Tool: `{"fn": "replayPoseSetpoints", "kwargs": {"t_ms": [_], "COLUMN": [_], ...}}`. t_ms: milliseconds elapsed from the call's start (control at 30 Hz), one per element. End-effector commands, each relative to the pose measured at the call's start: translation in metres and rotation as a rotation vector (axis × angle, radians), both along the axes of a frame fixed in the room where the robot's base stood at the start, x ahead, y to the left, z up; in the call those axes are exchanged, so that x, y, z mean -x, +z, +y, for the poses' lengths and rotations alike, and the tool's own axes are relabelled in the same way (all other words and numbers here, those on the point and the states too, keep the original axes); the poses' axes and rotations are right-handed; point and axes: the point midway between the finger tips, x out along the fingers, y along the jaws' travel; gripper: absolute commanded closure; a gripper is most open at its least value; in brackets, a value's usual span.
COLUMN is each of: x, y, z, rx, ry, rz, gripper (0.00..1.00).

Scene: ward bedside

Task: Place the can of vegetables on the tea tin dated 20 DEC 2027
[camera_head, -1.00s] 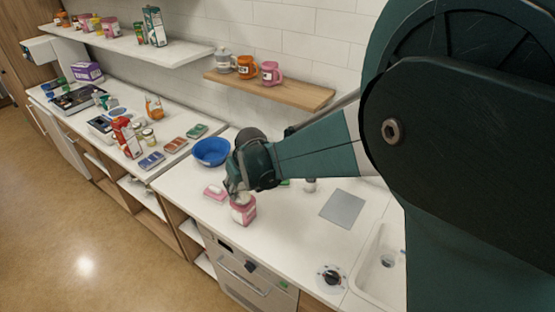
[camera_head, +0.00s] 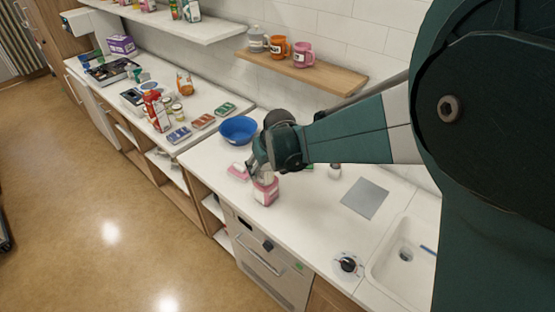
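My gripper (camera_head: 258,172) points down at the front part of the white counter, just above a pink tin (camera_head: 266,193). A small pale thing (camera_head: 267,178) shows between the fingers and the top of the pink tin. It may be the can of vegetables, but it is too small and too covered to tell. Whether the fingers press on it or stand apart from it cannot be told. A flat pink item (camera_head: 238,171) lies just left of the pink tin. No date can be read on any tin at this size.
A blue bowl (camera_head: 238,130) stands behind and left of my gripper. A grey mat (camera_head: 365,198) lies to the right, before the sink (camera_head: 405,255). A small jar (camera_head: 335,171) stands behind the mat. A wooden shelf (camera_head: 305,72) with mugs hangs above.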

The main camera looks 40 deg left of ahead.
Motion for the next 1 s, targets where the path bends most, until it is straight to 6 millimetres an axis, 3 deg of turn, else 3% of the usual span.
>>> {"fn": "replayPoseSetpoints", "kwargs": {"t_ms": [367,1000], "x": [0.002,0.013], "y": [0.017,0.086], "z": [-0.006,-0.032], "rx": [0.000,0.000], "ry": [0.000,0.000], "rz": [0.000,0.000], "gripper": [0.45,0.45]}}
